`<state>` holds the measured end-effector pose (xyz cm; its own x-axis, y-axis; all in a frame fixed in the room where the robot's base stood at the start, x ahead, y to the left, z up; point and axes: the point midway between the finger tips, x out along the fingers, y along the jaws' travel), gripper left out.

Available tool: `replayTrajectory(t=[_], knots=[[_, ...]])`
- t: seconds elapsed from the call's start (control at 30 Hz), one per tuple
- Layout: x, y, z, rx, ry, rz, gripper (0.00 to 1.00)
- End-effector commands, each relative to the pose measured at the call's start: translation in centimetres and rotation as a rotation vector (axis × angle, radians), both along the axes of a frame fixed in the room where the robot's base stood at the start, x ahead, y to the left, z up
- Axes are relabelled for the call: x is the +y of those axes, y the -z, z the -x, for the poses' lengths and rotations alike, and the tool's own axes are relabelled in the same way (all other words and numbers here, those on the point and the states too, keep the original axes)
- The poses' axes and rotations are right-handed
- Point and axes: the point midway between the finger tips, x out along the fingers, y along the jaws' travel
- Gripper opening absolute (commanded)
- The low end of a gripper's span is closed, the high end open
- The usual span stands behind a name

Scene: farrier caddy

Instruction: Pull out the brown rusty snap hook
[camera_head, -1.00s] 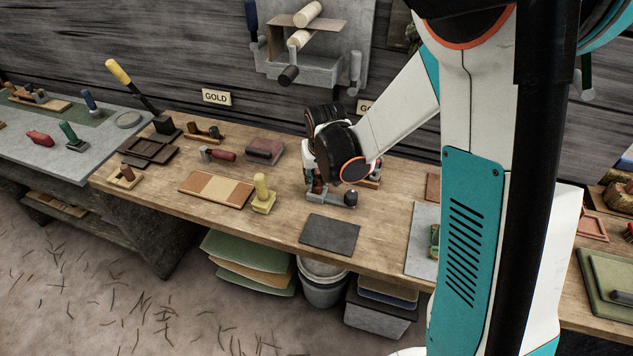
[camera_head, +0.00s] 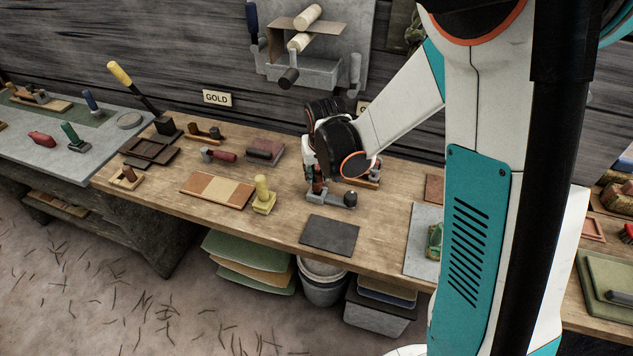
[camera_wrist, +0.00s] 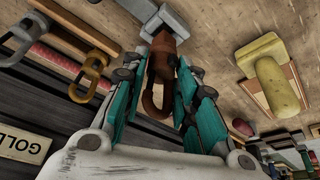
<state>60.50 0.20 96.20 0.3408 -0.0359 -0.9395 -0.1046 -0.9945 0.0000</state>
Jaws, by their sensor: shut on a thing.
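The brown rusty snap hook (camera_wrist: 160,68) is between the teal-padded fingers of my gripper (camera_wrist: 160,92) in the wrist view, its curved loop toward my palm. My gripper is shut on it. Its far end meets a grey metal holder (camera_wrist: 152,14); I cannot tell how deep it sits there. In the head view my gripper (camera_head: 318,178) points down over the same grey holder (camera_head: 332,200), and a little of the brown hook (camera_head: 318,187) shows beneath it. A brass-coloured snap hook (camera_wrist: 88,75) hangs from a brown wooden piece (camera_wrist: 75,30) left of my fingers.
A yellow-handled tool (camera_head: 263,195) stands left of the holder. A dark flat mat (camera_head: 330,234) lies in front on the wooden bench (camera_head: 285,225). A grey rack (camera_head: 310,72) is on the wall behind. A GOLD sign (camera_head: 217,98) hangs at left.

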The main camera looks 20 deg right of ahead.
Motion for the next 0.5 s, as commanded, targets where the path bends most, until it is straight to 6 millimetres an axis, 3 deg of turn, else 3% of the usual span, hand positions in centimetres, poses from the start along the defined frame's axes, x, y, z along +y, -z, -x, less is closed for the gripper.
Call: replayTrajectory(t=[0.5], knots=[[0.0, -3.0, 0.0, 0.0, 0.0, 0.0, 0.0]])
